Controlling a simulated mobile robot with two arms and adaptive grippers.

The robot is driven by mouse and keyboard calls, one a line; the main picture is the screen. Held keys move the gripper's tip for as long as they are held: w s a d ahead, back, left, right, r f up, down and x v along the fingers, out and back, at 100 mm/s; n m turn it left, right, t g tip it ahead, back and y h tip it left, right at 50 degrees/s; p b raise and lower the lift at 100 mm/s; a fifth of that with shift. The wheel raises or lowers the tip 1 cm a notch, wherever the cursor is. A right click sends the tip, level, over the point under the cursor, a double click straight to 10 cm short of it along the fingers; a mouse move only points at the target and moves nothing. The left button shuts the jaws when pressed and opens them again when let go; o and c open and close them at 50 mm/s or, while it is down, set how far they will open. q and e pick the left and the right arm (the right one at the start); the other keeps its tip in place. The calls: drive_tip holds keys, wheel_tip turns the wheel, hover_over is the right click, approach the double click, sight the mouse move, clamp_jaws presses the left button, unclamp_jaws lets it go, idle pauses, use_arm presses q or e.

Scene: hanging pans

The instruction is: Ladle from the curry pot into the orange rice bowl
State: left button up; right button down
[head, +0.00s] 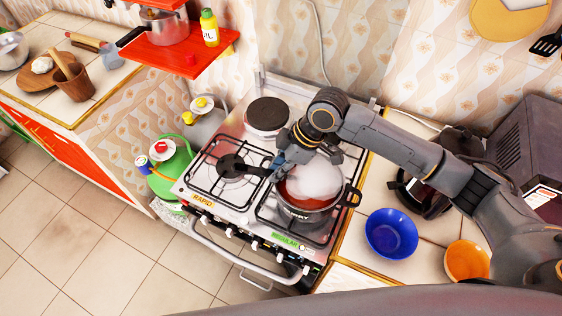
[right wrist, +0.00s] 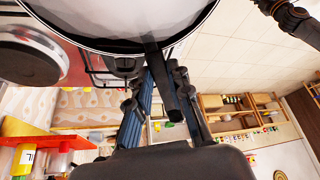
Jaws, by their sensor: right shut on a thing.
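The dark curry pot (head: 305,205), marked "CURRY", stands on the stove's front right burner. A whitish haze or pale surface covers much of its opening. My right gripper (head: 282,165) is at the pot's upper left rim, shut on a dark handle that I take for the ladle's (head: 257,171). In the right wrist view, the dark handle (right wrist: 168,85) runs between the fingers towards a large pale round shape at the top.
A blue bowl (head: 391,234) stands between the stove and the orange bowl. A dark pan or kettle (head: 425,190) is behind it, under my right arm. The red shelf (head: 190,52) hangs at upper left. The front left burner (head: 231,166) bears no pot.

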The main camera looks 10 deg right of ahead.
sight(261, 170)
drive_tip(key=shift+a+r+h+p, duration=0.6)
drive_tip(key=shift+r+p, duration=0.2)
drive_tip(key=shift+p, duration=0.45)
drive_tip(key=shift+w+a+r+h+p, duration=0.1)
drive_tip(key=shift+a+r+h+p, duration=0.35)
drive_tip(key=shift+p, duration=0.75)
drive_tip(key=shift+a+f+h+p, duration=0.3)
drive_tip(key=shift+a+h+p, duration=0.2)
drive_tip(key=shift+h, duration=0.15)
drive_tip(key=shift+w+a+f+h, duration=0.15)
drive_tip(key=shift+a+f+h, duration=0.25)
drive_tip(key=shift+h, duration=0.3)
drive_tip(key=shift+r+g, duration=0.1)
drive_tip(key=shift+g, duration=0.2)
